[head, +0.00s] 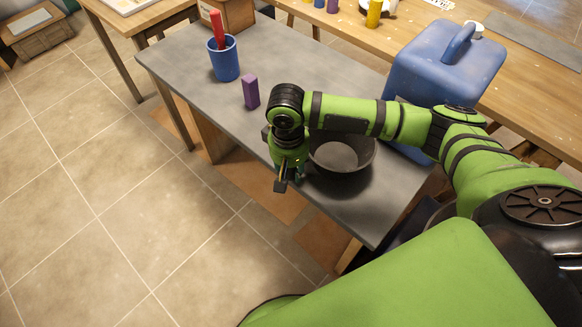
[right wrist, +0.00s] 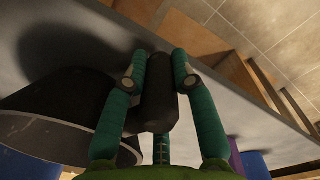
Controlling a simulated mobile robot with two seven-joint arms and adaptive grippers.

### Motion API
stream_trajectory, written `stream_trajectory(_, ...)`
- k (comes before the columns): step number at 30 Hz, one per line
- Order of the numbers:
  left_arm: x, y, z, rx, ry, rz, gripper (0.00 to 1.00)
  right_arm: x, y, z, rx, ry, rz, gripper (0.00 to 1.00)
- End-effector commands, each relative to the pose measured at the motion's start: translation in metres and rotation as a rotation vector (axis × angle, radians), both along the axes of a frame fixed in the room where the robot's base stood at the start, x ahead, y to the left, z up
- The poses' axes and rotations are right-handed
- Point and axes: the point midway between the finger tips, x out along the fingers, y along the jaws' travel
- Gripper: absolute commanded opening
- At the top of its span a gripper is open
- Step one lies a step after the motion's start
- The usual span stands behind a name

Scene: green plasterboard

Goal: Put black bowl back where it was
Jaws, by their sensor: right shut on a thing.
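The black bowl (head: 343,153) stands upright on the grey table (head: 310,75), towards its near right end. In the right wrist view the bowl (right wrist: 55,110) is at the left, beside the fingers. My right gripper (head: 288,177) is just left of the bowl, at the table's front edge. The arm covers part of the bowl's far rim. My left gripper is not in view.
A blue jerrycan (head: 445,65) stands behind the bowl to the right. A purple block (head: 251,92) and a blue cup (head: 224,62) with a red stick (head: 217,26) stand farther left on the table. A wooden bench (head: 515,100) runs behind. The tiled floor in front is clear.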

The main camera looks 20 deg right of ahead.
Motion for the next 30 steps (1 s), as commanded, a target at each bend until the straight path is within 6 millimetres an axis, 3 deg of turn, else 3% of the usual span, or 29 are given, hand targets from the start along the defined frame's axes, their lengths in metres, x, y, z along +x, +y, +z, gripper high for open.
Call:
stream_trajectory(9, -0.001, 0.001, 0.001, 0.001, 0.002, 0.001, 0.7, 0.0, 0.0, -0.002, 0.001, 0.0, 0.0, 0.0)
stream_trajectory(10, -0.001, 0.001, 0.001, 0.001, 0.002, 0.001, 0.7, 0.0, 0.001, -0.003, 0.002, 0.001, 0.001, 0.35)
stream_trajectory(11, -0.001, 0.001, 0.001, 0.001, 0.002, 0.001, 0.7, 0.0, 0.001, -0.003, 0.002, 0.001, 0.001, 0.47)
stream_trajectory(12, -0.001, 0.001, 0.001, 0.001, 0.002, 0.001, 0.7, 0.0, 0.0, -0.003, 0.001, 0.001, 0.001, 0.51)
stream_trajectory(23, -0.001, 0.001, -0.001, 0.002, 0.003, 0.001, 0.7, 0.001, 0.0, 0.0, 0.001, -0.002, 0.001, 0.51)
stream_trajectory(30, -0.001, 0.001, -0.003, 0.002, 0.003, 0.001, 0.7, 0.002, 0.002, 0.038, 0.003, -0.004, 0.002, 0.51)
